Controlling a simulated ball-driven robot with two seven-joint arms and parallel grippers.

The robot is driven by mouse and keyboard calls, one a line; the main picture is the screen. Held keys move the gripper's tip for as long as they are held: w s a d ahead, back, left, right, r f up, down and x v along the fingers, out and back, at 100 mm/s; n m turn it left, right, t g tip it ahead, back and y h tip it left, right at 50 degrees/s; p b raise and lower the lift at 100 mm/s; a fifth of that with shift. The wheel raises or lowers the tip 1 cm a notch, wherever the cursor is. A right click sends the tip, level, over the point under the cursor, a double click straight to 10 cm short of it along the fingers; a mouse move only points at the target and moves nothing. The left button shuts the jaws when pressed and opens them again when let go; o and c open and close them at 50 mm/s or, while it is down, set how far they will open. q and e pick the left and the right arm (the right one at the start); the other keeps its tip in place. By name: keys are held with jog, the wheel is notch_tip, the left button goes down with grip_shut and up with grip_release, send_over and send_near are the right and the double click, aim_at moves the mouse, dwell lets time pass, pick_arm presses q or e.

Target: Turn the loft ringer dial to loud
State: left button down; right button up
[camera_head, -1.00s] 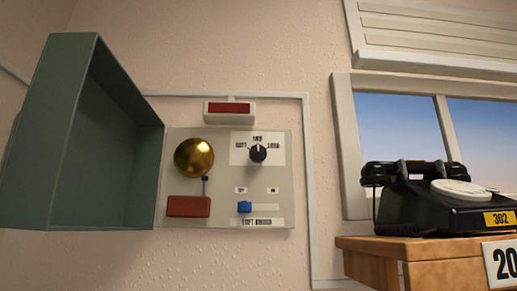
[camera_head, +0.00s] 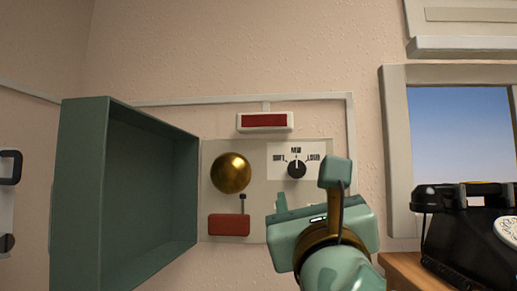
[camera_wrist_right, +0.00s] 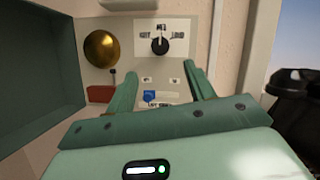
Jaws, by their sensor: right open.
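The loft ringer panel (camera_head: 257,158) is a pale plate on the wall. The dial also shows in the right wrist view (camera_wrist_right: 160,45). My right gripper (camera_head: 309,183) is in front of the panel's lower right, below the dial and apart from it. In the right wrist view its two fingers (camera_wrist_right: 163,82) are spread with nothing between them, and a blue slide switch (camera_wrist_right: 150,96) shows beyond them. My left gripper is not in view.
An open green box cover (camera_head: 80,190) juts out left of the panel. A brass bell (camera_head: 230,173) and red block (camera_head: 229,225) are on the panel's left half, with a red lamp (camera_head: 265,121) above. A black telephone (camera_head: 470,235) stands on a wooden surface (camera_head: 402,268) at right.

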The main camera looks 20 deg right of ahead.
aim_at(297, 170)
jog(key=x, duration=1)
jog(key=shift+w+d, duration=0.2)
jog(key=shift+w, duration=0.05)
jog(key=c, duration=1)
